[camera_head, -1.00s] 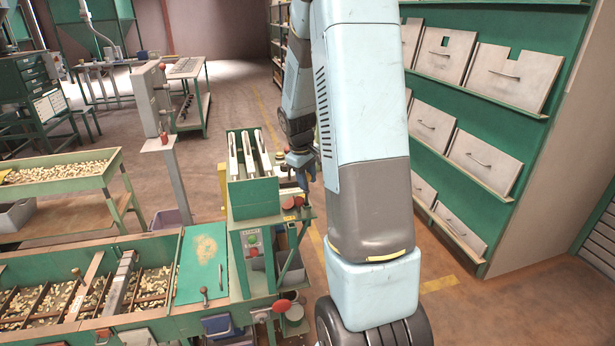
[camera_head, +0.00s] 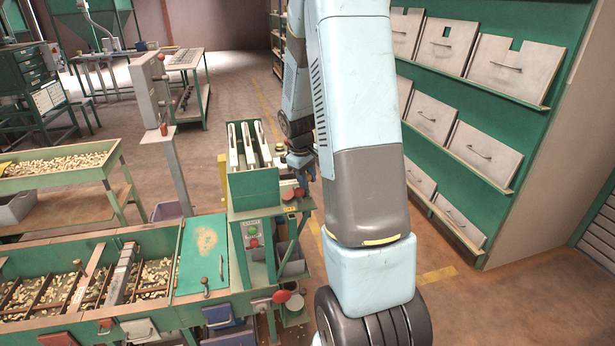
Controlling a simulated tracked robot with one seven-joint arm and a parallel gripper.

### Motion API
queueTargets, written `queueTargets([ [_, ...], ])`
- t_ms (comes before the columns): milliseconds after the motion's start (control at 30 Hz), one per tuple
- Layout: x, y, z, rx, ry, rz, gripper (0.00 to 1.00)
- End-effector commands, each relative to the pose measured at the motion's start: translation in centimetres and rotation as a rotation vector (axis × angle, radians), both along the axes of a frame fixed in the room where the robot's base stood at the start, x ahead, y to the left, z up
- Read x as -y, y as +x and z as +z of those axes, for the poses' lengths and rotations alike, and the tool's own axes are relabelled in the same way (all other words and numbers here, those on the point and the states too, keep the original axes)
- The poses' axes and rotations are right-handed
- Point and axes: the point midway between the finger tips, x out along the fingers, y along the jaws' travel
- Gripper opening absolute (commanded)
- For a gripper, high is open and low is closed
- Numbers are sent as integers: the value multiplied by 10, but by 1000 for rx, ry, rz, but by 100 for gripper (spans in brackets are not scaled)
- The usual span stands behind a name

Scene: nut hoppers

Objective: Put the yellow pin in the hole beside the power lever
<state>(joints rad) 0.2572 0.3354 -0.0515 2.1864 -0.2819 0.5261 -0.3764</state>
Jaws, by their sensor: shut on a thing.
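My gripper (camera_head: 299,163) is a dark shape at the far end of my pale blue arm. It hangs beside the upper right of the green bench machine (camera_head: 253,190), close above the red knobs (camera_head: 289,195). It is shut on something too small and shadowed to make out. I cannot make out the yellow pin or its hole. A lever with a red ball (camera_head: 281,296) sticks out at the machine's lower front; I cannot tell whether it is the power lever. A start panel with green and red buttons (camera_head: 252,235) is on the machine's front.
Nut hoppers (camera_head: 60,290) run along the left foreground, with a green lid (camera_head: 202,255) beside the machine. A grey post (camera_head: 178,170) stands behind. A green rack of grey panels (camera_head: 480,110) fills the right. The floor between machine and rack is partly clear.

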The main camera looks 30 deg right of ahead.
Motion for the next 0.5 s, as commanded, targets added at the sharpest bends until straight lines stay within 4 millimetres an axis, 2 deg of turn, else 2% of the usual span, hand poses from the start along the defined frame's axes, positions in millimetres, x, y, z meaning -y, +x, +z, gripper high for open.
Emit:
queueTargets([
  [500,0,0,-12,0,0,0,1],
])
